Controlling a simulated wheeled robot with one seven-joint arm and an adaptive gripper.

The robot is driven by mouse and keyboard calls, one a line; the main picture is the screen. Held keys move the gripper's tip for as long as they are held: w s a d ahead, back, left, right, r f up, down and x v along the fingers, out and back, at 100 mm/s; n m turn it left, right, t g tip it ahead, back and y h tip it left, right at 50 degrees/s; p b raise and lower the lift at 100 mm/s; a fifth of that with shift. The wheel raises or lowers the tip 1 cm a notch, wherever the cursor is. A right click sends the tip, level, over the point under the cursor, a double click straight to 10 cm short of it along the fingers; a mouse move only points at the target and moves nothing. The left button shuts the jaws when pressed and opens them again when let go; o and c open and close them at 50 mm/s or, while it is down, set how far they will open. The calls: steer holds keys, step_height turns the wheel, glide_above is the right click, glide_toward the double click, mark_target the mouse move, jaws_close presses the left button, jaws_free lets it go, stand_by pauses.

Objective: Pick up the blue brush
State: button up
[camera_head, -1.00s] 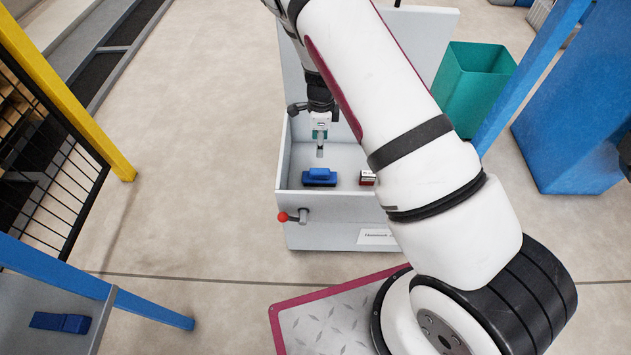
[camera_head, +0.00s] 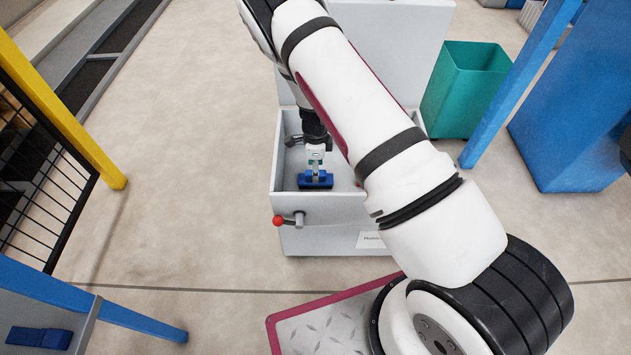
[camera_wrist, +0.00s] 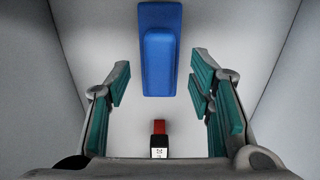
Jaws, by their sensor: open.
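The blue brush (camera_head: 316,183) lies in the grey open-topped box, near its front wall. In the wrist view the brush (camera_wrist: 159,50) shows as a blue block with a raised handle, at the top centre. My gripper (camera_head: 316,171) is inside the box, directly over or at the brush in the head view. In the wrist view my gripper (camera_wrist: 160,105) is open, with its teal finger pads on either side and nothing between them touching. The brush's near end sits between the line of the two fingers. I cannot tell the exact height gap.
The grey box (camera_head: 330,212) has walls close around my gripper and a red-knobbed lever (camera_head: 288,220) in front. A small red and black labelled item (camera_wrist: 159,140) lies near the brush. A green bin (camera_head: 462,90) stands behind right.

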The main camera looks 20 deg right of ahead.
step_height(320, 180, down, 3)
steer(key=shift+f+b, duration=0.1)
steer(key=shift+b, duration=0.35)
jaws_close()
step_height(320, 180, up, 10)
steer(key=p, duration=0.3)
steer(key=shift+p, duration=0.35)
